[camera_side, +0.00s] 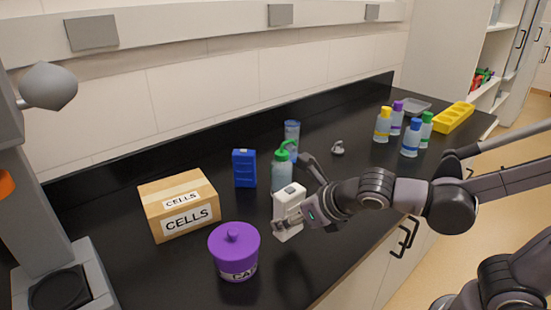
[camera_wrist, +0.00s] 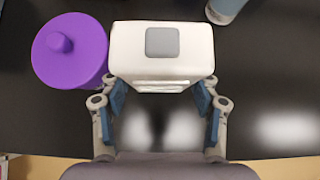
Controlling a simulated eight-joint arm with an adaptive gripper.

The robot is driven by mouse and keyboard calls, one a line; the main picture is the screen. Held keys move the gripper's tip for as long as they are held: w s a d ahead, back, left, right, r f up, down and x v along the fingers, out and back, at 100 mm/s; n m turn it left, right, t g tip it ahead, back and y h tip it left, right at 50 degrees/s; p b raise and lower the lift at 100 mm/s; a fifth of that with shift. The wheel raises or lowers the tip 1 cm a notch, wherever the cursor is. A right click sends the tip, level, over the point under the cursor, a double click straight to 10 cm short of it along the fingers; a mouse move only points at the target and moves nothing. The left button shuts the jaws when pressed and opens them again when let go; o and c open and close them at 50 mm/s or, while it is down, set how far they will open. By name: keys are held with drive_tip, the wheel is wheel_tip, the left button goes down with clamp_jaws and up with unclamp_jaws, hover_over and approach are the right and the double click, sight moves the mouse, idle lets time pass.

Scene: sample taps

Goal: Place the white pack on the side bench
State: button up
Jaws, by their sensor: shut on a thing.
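The white pack (camera_side: 287,212) is a white box with a grey square on its top, upright at the black bench (camera_side: 335,220) near its front edge. In the wrist view the white pack (camera_wrist: 162,66) lies at the far end of my fingers, with the grey square facing the camera. My gripper (camera_side: 287,222) is shut on the pack, with one finger on each side; it also shows in the wrist view (camera_wrist: 160,95). I cannot tell whether the pack's base touches the bench.
A purple lidded jar (camera_side: 234,252) stands close left of the pack; a cardboard box (camera_side: 179,205) is farther left. Several bottles (camera_side: 411,138) and a yellow tray (camera_side: 454,117) stand at the far right.

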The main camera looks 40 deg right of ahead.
sight(294, 231)
drive_tip(key=shift+f, duration=2.25)
drive_tip(key=shift+f, duration=0.1)
drive_tip(key=o, duration=1.3)
drive_tip(key=shift+s, duration=0.1)
drive_tip(key=shift+v, duration=6)
drive_tip(key=w+d+f+m+g, duration=0.1)
drive_tip(key=d+m, duration=0.4)
drive_tip(key=m, duration=1.3)
drive_tip(key=d+f+m, duration=0.2)
drive_tip(key=d+m, duration=0.3)
drive_tip(key=m, duration=1.3)
drive_tip(key=shift+w+f+g, duration=0.2)
drive_tip(key=shift+w+g, duration=0.2)
